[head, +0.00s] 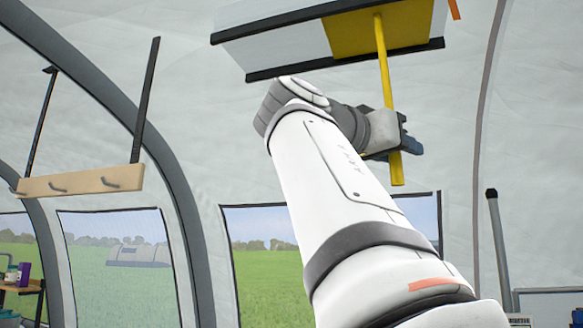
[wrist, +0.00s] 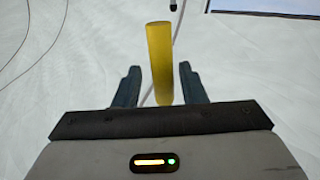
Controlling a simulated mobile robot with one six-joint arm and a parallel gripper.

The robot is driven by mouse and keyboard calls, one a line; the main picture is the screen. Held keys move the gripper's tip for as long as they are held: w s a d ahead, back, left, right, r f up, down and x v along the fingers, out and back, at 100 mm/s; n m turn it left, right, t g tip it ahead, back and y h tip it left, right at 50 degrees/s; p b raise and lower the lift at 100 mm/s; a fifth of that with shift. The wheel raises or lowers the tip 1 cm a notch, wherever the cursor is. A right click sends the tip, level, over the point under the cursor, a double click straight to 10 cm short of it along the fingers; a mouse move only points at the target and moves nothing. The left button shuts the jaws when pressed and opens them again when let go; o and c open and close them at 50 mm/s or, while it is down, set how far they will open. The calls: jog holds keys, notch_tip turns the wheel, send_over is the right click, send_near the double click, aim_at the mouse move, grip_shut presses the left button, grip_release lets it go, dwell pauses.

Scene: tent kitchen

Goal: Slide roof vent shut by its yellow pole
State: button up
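The roof vent (head: 275,45) is at the top of the head view, a pale section between two black rails. A yellow panel (head: 345,33) sits between the rails toward their right part. The yellow pole (head: 384,65) hangs from this panel and tilts slightly. My gripper (head: 408,146) is at the pole's lower part, with the pole's end showing below it. In the wrist view the pole (wrist: 159,50) stands between the two dark fingers of my gripper (wrist: 160,75), with a gap on each side. The fingers are open; part of the pole is hidden behind my gripper in the head view.
A wooden peg rail (head: 80,183) hangs from black straps on the left. A dark grey upright post (head: 498,250) stands at the right. Tent windows (head: 120,285) and curved frame poles line the walls. Shelf items (head: 24,275) show at far left.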

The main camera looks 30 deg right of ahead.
jog(key=s+a+b, duration=0.1)
jog(key=a, duration=0.6)
jog(key=shift+s+a, duration=0.15)
jog(key=shift+a, duration=0.1)
dwell(0.6)
